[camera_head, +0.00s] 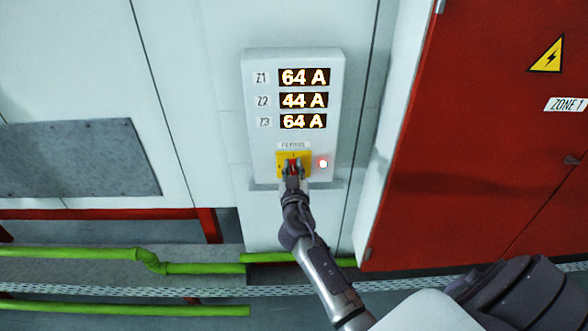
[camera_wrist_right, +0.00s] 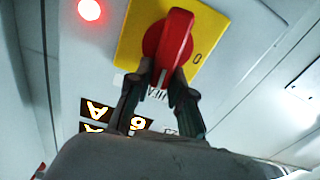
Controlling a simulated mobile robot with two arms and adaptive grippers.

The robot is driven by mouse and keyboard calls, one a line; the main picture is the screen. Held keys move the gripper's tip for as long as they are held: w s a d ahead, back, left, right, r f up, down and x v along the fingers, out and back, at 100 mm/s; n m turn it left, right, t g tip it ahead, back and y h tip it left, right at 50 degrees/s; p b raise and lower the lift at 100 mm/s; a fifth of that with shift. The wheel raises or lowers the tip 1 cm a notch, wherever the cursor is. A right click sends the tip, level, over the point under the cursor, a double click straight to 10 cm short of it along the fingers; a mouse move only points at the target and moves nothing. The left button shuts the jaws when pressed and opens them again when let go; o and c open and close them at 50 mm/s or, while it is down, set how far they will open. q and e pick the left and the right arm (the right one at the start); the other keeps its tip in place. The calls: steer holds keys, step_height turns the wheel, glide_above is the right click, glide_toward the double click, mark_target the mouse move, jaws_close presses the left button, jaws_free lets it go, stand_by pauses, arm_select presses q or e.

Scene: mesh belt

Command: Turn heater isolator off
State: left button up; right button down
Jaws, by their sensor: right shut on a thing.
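The heater isolator is a red rotary handle (camera_wrist_right: 174,38) on a yellow plate (camera_head: 281,158), low on a pale control panel. In the right wrist view the plate (camera_wrist_right: 130,42) carries an "O" mark to the right of the handle. The handle stands nearly upright there, leaning slightly, and does not point at the "O". My right gripper (camera_head: 293,168) is shut on the handle, one finger on each side, as the right wrist view (camera_wrist_right: 164,74) also shows. In the head view the gripper hides most of the handle. My left gripper is in neither view.
The panel (camera_head: 260,135) shows Z1 64 A, Z2 44 A and Z3 64 A. A red lamp (camera_head: 323,163) glows beside the isolator. A red cabinet (camera_head: 470,120) stands at right, marked ZONE 1. Green pipes (camera_head: 200,268) run low at left.

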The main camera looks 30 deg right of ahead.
steer(key=shift+w+a+f+n+b, duration=0.2)
steer(key=shift+a+f+n+b, duration=0.3)
steer(key=shift+n, duration=2.25)
steer(key=shift+w+a+f+n+b, duration=0.2)
steer(key=shift+f+n+b, duration=0.4)
steer(key=shift+n, duration=2.1)
steer(key=shift+w+a+f+n+b, duration=0.3)
steer(key=shift+n+b, duration=0.4)
steer(key=shift+n, duration=2.05)
steer(key=shift+s, duration=0.1)
steer(key=c, duration=1)
jaws_free()
steer(key=shift+c, duration=0.2)
steer(key=shift+s+a, duration=0.1)
steer(key=v, duration=1.2)
